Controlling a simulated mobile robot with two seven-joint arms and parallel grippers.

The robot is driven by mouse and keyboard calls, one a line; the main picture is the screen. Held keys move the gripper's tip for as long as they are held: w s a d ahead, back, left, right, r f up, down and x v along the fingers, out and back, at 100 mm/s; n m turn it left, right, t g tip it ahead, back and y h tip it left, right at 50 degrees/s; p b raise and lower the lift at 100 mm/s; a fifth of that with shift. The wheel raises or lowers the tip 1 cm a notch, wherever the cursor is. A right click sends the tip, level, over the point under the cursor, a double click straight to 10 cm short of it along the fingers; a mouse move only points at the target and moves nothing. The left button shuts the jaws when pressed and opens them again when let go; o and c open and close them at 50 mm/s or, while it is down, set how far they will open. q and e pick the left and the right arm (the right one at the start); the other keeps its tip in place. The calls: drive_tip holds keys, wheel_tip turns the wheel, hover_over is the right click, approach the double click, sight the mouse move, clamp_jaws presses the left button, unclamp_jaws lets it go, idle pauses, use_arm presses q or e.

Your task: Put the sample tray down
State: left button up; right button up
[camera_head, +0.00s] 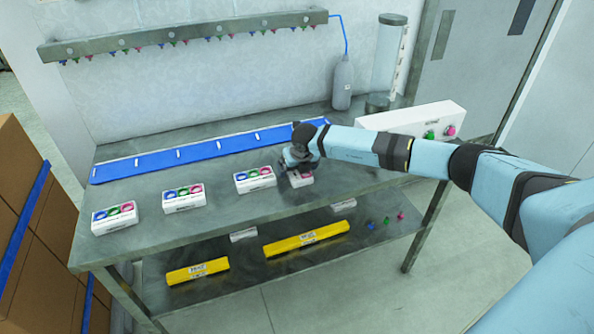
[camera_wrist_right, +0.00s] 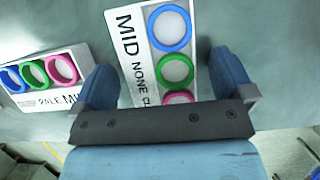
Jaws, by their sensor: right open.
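A white sample tray (camera_head: 301,179) with blue, green and pink rings sits on the grey bench top, partly hidden under my right gripper (camera_head: 300,160). The tray appears to rest flat on the bench. My left gripper is in neither view.
Three similar trays stand to the left: one close by (camera_head: 255,187), one further along (camera_head: 184,205) and one at the end (camera_head: 114,226). A blue strip (camera_head: 205,151) runs behind them. A white box with coloured knobs (camera_head: 420,118) and a clear cylinder (camera_head: 387,60) stand at the back right.

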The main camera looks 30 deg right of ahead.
drive_tip(key=c, duration=1.1)
drive_tip(key=shift+r, duration=0.1)
